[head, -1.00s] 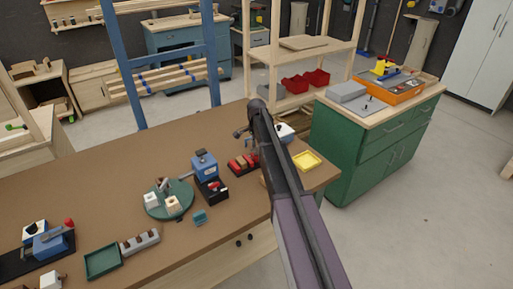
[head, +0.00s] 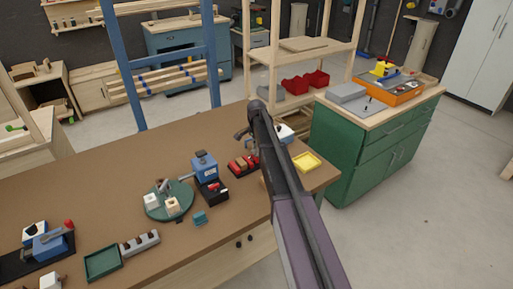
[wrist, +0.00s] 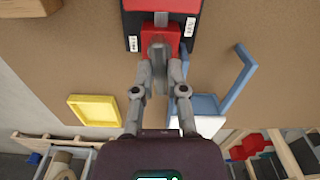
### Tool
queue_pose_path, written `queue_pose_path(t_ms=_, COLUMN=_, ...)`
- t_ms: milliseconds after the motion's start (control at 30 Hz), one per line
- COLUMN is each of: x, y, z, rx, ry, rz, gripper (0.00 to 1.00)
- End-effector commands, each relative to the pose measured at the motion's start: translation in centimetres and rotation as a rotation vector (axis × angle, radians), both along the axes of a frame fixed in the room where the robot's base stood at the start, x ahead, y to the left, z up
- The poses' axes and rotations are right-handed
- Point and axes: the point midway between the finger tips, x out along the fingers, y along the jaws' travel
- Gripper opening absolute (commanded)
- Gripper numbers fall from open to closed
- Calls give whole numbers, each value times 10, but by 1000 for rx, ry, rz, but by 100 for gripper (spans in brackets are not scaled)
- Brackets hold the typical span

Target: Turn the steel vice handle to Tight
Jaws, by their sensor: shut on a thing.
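A red vice (wrist: 187,7) on a black base (wrist: 133,20) with small white labels is at the top of the wrist view; the label text is too small to read. A steel handle (wrist: 159,73) stands at the red block at its front. My gripper (wrist: 160,62) has its two grey fingers closed in around this handle, one on each side. In the head view my gripper (head: 241,134) is partly hidden behind my own arm. Red parts on a black base (head: 241,165) show just left of the arm there, and the handle cannot be made out.
A yellow tray (head: 307,161) lies right of my arm, and it also shows in the wrist view (wrist: 95,110). A blue bracket-like thing (wrist: 240,75) is close by my gripper. A blue vice (head: 204,167) and a green round plate (head: 168,204) stand farther left on the brown bench (head: 110,180).

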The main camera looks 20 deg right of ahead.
Motion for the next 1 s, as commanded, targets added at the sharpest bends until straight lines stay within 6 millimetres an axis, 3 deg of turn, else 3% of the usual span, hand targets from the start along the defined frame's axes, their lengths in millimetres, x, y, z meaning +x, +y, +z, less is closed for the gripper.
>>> queue_pose_path(t_ms=1000, x=-2, y=0, z=0, rx=0, ry=3, rz=894, gripper=0)
